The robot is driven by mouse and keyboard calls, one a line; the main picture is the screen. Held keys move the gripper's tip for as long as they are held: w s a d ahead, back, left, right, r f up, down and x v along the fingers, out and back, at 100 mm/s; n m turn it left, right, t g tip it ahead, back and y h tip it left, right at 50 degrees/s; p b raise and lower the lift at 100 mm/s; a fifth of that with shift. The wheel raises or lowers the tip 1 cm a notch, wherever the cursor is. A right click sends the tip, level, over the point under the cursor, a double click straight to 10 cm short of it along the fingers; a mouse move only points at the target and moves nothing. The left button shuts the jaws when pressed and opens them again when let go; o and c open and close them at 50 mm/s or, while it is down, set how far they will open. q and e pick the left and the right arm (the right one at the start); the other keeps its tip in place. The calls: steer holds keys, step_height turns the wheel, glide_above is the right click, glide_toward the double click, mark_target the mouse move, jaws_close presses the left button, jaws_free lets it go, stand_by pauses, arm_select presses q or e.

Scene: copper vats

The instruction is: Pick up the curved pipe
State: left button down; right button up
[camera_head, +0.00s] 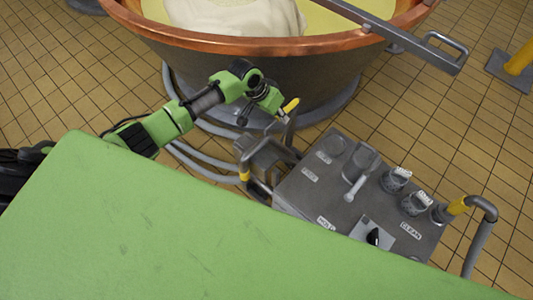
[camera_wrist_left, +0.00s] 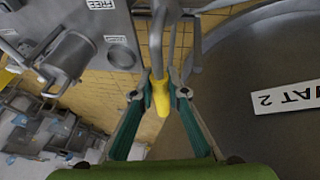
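A curved grey pipe with a yellow end (camera_head: 291,106) rises beside the left side of the control box, in front of the vat. In the left wrist view its yellow end (camera_wrist_left: 160,98) lies between the two fingers of my left gripper (camera_wrist_left: 162,84). The fingertips are close on both sides of it, and I cannot tell whether they touch it. In the head view my left gripper (camera_head: 274,108) is right at this yellow end, from the left. My right gripper does not show.
The grey control box (camera_head: 318,196) carries knobs, a lever and labels. A large copper-rimmed vat (camera_head: 255,45) stands behind it, with a metal bar across its rim. A green surface (camera_head: 150,235) fills the lower left foreground. Grey hoses run over the tiled floor (camera_head: 70,85).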

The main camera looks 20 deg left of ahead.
arm_select(q)
steer(key=shift+w+r, duration=0.1)
steer(key=shift+w, duration=0.05)
steer(key=shift+r, duration=0.1)
steer(key=shift+r, duration=0.5)
step_height(320, 180, up, 17)
stand_by(0.4)
